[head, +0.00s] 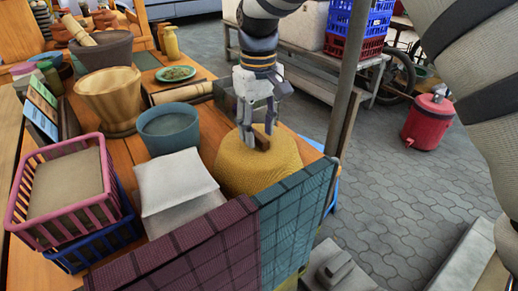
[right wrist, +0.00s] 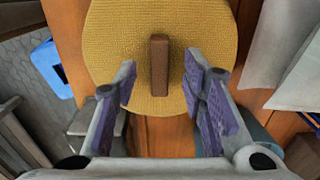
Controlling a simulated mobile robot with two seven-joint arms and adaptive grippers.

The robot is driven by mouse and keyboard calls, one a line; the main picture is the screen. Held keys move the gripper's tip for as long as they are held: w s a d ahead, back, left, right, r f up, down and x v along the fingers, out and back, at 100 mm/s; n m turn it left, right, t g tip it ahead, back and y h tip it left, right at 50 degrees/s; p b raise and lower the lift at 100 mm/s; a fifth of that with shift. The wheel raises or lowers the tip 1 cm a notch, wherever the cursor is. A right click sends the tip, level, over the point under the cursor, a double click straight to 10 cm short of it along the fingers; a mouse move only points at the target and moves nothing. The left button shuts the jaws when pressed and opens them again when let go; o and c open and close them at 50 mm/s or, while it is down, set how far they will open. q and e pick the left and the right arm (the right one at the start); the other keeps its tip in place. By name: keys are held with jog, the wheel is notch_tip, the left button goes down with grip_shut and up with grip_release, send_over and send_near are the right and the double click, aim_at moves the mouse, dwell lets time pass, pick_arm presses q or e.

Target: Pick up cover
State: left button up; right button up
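The cover (head: 243,165) is a round, yellow woven dome on the wooden table, near its right edge. A brown block-like handle (head: 261,141) stands on its top. In the right wrist view the yellow cover (right wrist: 120,50) fills the upper middle, with the handle (right wrist: 159,65) upright in the picture. My right gripper (head: 257,138) is over the cover at the handle. Its two purple-padded fingers (right wrist: 163,95) are spread on either side of the handle, with gaps to both sides. My left gripper does not show in either view.
A teal bowl (head: 168,128) and white pillow-like bags (head: 172,180) stand left of the cover. A rolled mat (head: 182,92) lies behind it. Purple and teal checked cloths (head: 285,225) hang at the table's front edge. A pink basket (head: 105,185) is at the left.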

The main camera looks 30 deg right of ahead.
jog(key=shift+f, duration=0.4)
grip_shut()
jog(key=shift+r, duration=0.2)
